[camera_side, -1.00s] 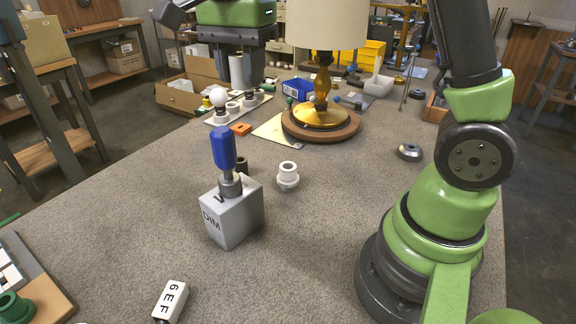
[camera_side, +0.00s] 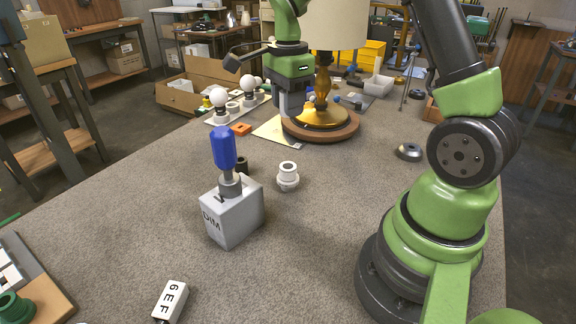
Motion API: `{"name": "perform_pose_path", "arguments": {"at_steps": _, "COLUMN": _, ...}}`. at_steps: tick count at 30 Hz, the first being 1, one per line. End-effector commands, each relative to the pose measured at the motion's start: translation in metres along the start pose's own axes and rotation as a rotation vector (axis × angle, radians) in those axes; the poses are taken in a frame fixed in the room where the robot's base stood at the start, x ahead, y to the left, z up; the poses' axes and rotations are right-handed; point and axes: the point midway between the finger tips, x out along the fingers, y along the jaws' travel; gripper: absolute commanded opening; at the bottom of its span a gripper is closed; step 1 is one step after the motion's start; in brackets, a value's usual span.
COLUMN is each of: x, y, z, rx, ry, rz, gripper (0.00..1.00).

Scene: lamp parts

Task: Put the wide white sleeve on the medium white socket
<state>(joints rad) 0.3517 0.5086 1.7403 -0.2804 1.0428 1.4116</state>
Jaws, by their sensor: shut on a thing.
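My gripper (camera_side: 295,106) hangs over the far part of the table, just left of the lamp, with its fingers pointing down. It is shut on a pale piece that looks like the wide white sleeve; the fingers hide most of it, so its shape is unclear. A white stepped socket (camera_side: 288,177), which looks like the medium white socket, stands upright on the open table. It is nearer the camera than my gripper and apart from it. Nothing covers its top ring.
A grey block with a blue-handled knob (camera_side: 233,216) and a dark ring (camera_side: 241,164) stand left of the socket. Behind are the lamp on its round wooden base (camera_side: 345,133), a tray with white bulbs (camera_side: 218,97) and an orange piece (camera_side: 241,129).

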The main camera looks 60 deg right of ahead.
Motion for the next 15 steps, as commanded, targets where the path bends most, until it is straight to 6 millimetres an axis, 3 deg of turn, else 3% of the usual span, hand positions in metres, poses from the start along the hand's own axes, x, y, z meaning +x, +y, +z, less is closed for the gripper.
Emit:
{"name": "perform_pose_path", "arguments": {"at_steps": 9, "x": 0.056, "y": 0.001, "z": 0.000, "rx": 0.000, "ry": 0.000, "rz": 0.007, "gripper": 0.11}}
{"name": "perform_pose_path", "arguments": {"at_steps": 15, "x": 0.079, "y": 0.001, "z": 0.000, "rx": 0.000, "ry": 0.000, "rz": 0.004, "gripper": 0.11}}
